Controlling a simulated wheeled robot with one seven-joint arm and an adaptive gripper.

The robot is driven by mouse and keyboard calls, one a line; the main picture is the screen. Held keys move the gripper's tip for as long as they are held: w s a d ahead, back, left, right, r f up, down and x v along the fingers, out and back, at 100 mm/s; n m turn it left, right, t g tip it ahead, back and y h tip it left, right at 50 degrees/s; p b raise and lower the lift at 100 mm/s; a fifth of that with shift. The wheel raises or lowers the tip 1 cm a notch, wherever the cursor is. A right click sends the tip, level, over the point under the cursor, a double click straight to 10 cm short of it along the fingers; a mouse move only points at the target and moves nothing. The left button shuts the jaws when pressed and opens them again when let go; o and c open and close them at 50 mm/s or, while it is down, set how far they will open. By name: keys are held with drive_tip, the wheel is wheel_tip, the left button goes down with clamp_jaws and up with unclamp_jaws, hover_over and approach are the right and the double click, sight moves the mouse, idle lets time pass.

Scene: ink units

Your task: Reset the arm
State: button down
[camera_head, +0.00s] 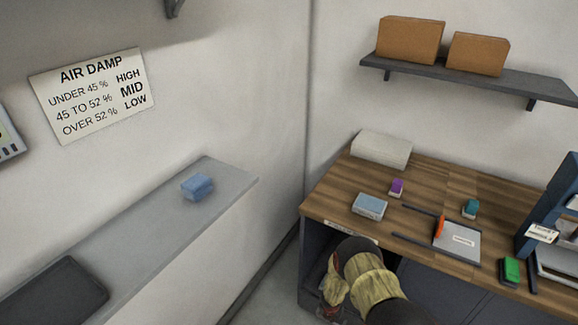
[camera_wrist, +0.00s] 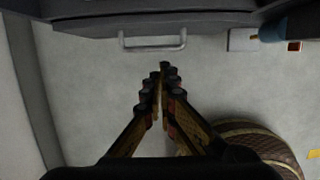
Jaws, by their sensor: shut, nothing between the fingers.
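My gripper (camera_wrist: 163,78) shows in the wrist view with its fingers shut together and nothing between them. It points down toward the grey floor (camera_wrist: 80,90), near a dark cabinet front (camera_wrist: 205,14) with a metal handle (camera_wrist: 152,46). In the head view my arm hangs in front of the wooden desk (camera_head: 440,180), below its left front edge. My fingertips are not clearly visible there.
The desk holds a blue-grey box (camera_head: 370,206), purple (camera_head: 397,186), teal (camera_head: 470,208) and green (camera_head: 511,270) items, a grey tray (camera_head: 457,240) and a blue rack (camera_head: 550,215). A grey shelf (camera_head: 150,235) with a blue block (camera_head: 197,187) runs along the left wall.

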drive_tip(key=s+a+r+n+g+y, duration=0.1)
drive_tip(key=s+a+r+n+y, duration=0.15)
drive_tip(key=s+a+n, duration=0.75)
wheel_tip(320, 180, up, 17)
drive_tip(key=w+a+n+g+y, duration=0.2)
drive_tip(key=a+n+y, duration=0.1)
drive_tip(key=n, duration=1.3)
drive_tip(key=s+d+r+n+t+h, duration=0.1)
drive_tip(key=s+r+n, duration=0.4)
drive_tip(key=r, duration=1.2)
drive_tip(key=s+d+r+n+t+h, duration=0.1)
drive_tip(key=s+d+r+n+t, duration=0.2)
drive_tip(key=r, duration=1.4)
drive_tip(key=s+d+r+n+t+h, duration=0.2)
drive_tip(key=s+d+r+n, duration=0.2)
drive_tip(key=s+r+n, duration=0.5)
drive_tip(key=v, duration=0.9)
drive_tip(key=shift+s+r+p, duration=0.15)
drive_tip(key=shift+s+p, duration=0.15)
drive_tip(key=shift+s, duration=0.1)
